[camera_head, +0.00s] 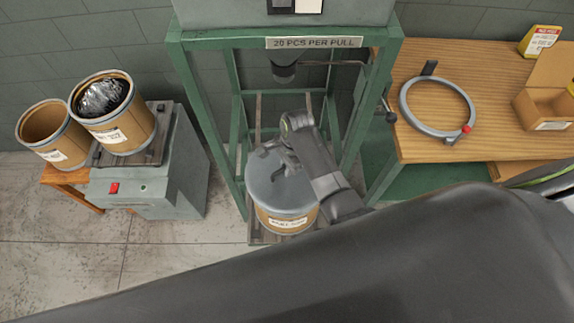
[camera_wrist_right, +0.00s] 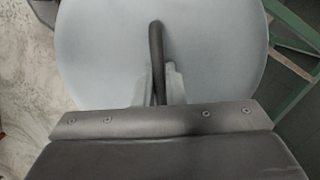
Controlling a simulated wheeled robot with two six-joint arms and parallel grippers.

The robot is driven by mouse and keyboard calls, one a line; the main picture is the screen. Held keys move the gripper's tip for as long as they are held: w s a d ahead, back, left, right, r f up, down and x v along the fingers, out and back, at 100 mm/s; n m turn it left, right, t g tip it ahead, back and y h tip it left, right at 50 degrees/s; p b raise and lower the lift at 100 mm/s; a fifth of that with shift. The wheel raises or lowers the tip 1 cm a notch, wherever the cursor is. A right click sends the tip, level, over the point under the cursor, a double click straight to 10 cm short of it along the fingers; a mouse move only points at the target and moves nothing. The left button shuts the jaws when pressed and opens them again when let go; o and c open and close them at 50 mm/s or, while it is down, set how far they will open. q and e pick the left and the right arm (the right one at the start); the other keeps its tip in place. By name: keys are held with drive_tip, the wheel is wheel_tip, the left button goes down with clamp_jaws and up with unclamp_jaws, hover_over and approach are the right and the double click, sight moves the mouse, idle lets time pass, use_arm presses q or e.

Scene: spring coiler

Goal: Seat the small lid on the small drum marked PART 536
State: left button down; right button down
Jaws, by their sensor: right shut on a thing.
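A grey round lid (camera_head: 268,190) lies level over the top of a small brown drum (camera_head: 306,219) inside the green frame. It also fills much of the right wrist view (camera_wrist_right: 100,55). The drum's front carries a white label too small to read. I cannot tell whether the lid's rim is fully down on the drum. My right gripper (camera_head: 287,157) reaches in from the lower right above the lid. In the right wrist view its fingers (camera_wrist_right: 161,82) are shut on the lid's dark bar handle (camera_wrist_right: 156,42). My left gripper is not in view.
The green frame (camera_head: 233,120), signed 20 PCS PER PULL, has posts close around the drum. Two open drums (camera_head: 140,125) (camera_head: 42,137) stand at left, one on a grey machine. A wooden table (camera_head: 420,140) at right holds a clamp ring (camera_head: 408,108) and an open carton (camera_head: 540,110).

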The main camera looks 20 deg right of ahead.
drive_tip(key=shift+p, duration=0.3)
idle(0.5)
drive_tip(key=c, duration=0.9)
unclamp_jaws()
drive_tip(key=shift+f, duration=0.1)
drive_tip(key=shift+o, duration=0.2)
wheel_tip(320, 180, up, 12)
idle(0.9)
idle(0.8)
